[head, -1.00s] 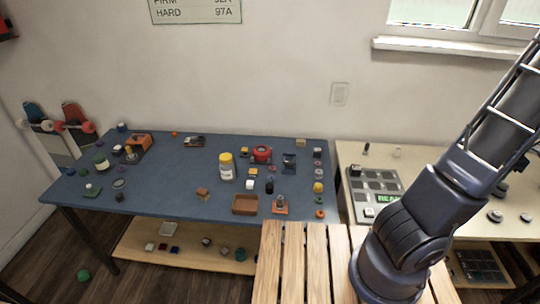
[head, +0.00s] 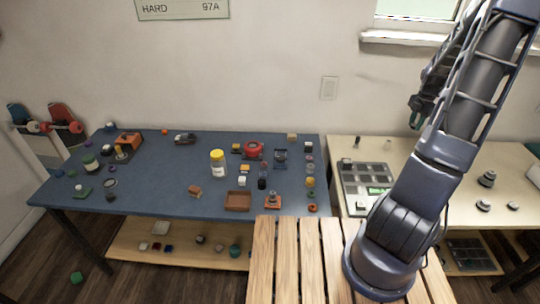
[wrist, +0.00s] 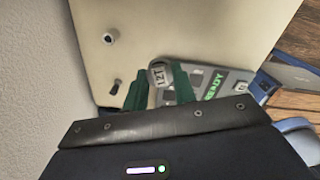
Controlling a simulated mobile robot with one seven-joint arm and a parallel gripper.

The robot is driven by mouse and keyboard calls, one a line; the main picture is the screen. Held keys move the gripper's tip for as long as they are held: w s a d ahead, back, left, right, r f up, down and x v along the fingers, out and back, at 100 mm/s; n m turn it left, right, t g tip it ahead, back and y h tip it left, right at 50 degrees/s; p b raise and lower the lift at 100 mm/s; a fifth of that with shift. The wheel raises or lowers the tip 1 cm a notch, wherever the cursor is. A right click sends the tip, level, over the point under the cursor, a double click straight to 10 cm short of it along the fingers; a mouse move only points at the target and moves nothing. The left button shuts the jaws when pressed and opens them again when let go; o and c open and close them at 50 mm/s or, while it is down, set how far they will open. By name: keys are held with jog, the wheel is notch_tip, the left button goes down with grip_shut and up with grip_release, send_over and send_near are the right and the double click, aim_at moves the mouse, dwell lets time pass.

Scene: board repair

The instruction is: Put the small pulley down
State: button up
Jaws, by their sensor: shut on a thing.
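The small pulley (wrist: 160,76), a grey round piece marked "12T", is between the green fingers of my gripper (wrist: 158,88) in the wrist view. The gripper is shut on it, and the fingers hide its sides. In the head view my gripper (head: 416,112) hangs at the upper right, in front of the wall and above the cream table (head: 430,150). The pulley is too small to make out there. In the wrist view the cream tabletop (wrist: 200,25) lies below the pulley; I cannot tell the exact gap.
A grey tray with a green READY display (head: 366,180) lies on the cream table; it also shows in the wrist view (wrist: 222,84). A dark peg (wrist: 115,87) and a small metal round part (wrist: 110,37) stand nearby. A blue table (head: 150,190) holds many small parts.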

jog(key=w+a+n, duration=0.2)
jog(key=w+a, duration=0.3)
jog(key=a, duration=0.7)
jog(key=w+a+n, duration=0.2)
jog(key=w+a, duration=0.4)
jog(key=a, duration=0.6)
jog(key=w+a+n, duration=0.2)
jog(key=w+a, duration=0.3)
jog(key=a, duration=0.8)
jog(key=s+a+n, duration=0.3)
jog(key=a, duration=2.3)
jog(key=n, duration=0.5)
send_over(187, 170)
notch_tip(187, 170, down, 20)
jog(key=shift+s+d+f, duration=0.1)
jog(key=shift+d+f, duration=0.05)
jog(key=shift+f, duration=0.05)
jog(key=shift+f, duration=0.1)
